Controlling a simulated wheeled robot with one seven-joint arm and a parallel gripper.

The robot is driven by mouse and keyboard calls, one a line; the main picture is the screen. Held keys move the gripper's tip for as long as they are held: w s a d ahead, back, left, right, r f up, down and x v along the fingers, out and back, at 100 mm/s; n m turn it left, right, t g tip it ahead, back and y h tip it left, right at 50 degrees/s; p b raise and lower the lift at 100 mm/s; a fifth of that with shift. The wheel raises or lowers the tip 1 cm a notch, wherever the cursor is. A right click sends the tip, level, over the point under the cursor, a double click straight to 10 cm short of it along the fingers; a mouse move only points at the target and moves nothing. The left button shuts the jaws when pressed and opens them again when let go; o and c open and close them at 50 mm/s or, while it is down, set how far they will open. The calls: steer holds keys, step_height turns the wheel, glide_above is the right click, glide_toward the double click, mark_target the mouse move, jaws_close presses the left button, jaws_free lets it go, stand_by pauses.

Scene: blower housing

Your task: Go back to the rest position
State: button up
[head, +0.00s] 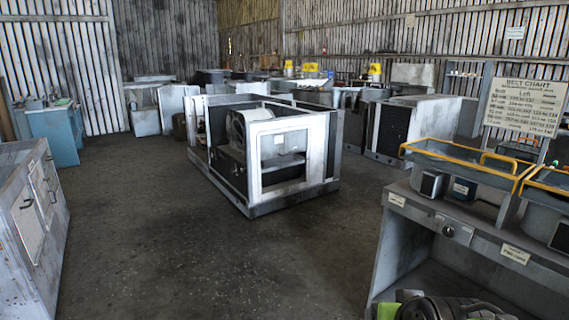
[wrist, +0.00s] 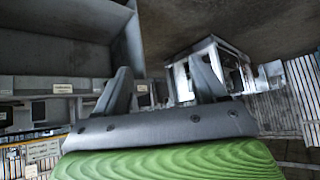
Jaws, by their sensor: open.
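My gripper (wrist: 162,88) shows in the wrist view with its two dark fingers spread apart. Nothing is seen between the fingers. In the head view, part of my arm with green and dark parts shows at the bottom right edge, in front of the grey bench (head: 471,232); the fingertips cannot be made out there. The blower housing (head: 252,165), an open white-framed box with a round fan casing inside, stands on the floor in the middle. It also shows in the wrist view (wrist: 212,44), which looks upside down, well beyond my fingers.
Blue-grey trays with yellow rims (head: 465,165) stand on the bench, with small dark-faced boxes below. A belt chart (head: 524,106) stands behind. A worn grey cabinet (head: 35,225) is at left, a blue cabinet (head: 56,136) behind it. The floor (head: 190,250) between is clear.

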steer(key=s+a+f+n+g+y, duration=0.1)
steer(key=s+a, duration=0.2)
steer(key=s, duration=0.5)
steer(key=s+a+f+n+g+y, duration=0.1)
steer(key=s+a+f+n, duration=0.15)
steer(key=s, duration=0.45)
step_height(320, 180, up, 17)
steer(key=m+p, duration=0.1)
steer(key=p, duration=1.4)
steer(key=shift+a+g+h+p, duration=0.15)
steer(key=shift+g+h+p, duration=0.15)
steer(key=shift+p, duration=0.1)
steer(key=shift+f, duration=0.1)
